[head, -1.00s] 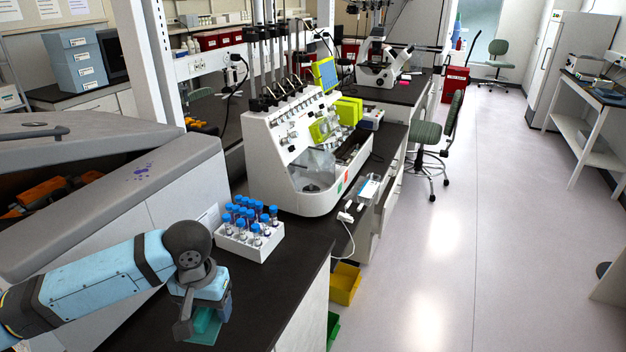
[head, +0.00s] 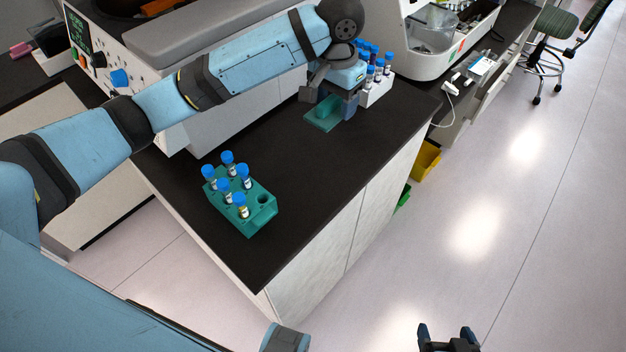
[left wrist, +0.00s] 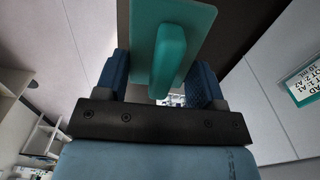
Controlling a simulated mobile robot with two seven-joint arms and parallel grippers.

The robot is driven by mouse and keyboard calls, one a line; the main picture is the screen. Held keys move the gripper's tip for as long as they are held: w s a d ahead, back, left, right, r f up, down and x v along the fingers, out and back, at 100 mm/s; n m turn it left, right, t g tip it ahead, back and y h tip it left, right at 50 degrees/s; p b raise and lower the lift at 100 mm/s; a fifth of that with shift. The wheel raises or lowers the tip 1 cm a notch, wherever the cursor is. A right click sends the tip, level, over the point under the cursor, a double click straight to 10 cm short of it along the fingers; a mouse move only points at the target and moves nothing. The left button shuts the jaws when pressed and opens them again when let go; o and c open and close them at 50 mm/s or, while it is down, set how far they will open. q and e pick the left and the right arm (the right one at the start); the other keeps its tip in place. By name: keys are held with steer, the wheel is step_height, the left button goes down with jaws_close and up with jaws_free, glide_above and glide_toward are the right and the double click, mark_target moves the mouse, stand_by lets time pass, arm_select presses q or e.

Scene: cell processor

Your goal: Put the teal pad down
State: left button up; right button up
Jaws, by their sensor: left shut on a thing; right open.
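The teal pad (head: 318,116) is a flat plate with a raised grip, beside the white tube rack over the black counter in the head view. My left gripper (head: 332,98) is shut on it and partly hides it. In the left wrist view the pad's grip (left wrist: 168,62) is between the two blue fingers, with the plate (left wrist: 150,20) beyond. I cannot tell whether the plate touches the counter. My right gripper (head: 448,336) is open and empty, low in the head view, over the floor.
A teal rack (head: 258,215) with several blue-capped tubes stands near the counter's front end. A white rack (head: 376,94) of blue-capped tubes is just right of my left gripper. The black counter (head: 300,165) between the racks is clear. A grey machine (head: 220,30) stands behind.

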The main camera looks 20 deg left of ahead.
mark_target(330, 171)
arm_select(q)
steer(key=shift+r, duration=0.15)
step_height(330, 171, down, 20)
steer(key=shift+w+r+p, duration=0.1)
steer(key=shift+p, duration=0.25)
steer(key=shift+d, duration=0.1)
steer(key=o, duration=0.9)
step_height(330, 171, up, 12)
stand_by(0.6)
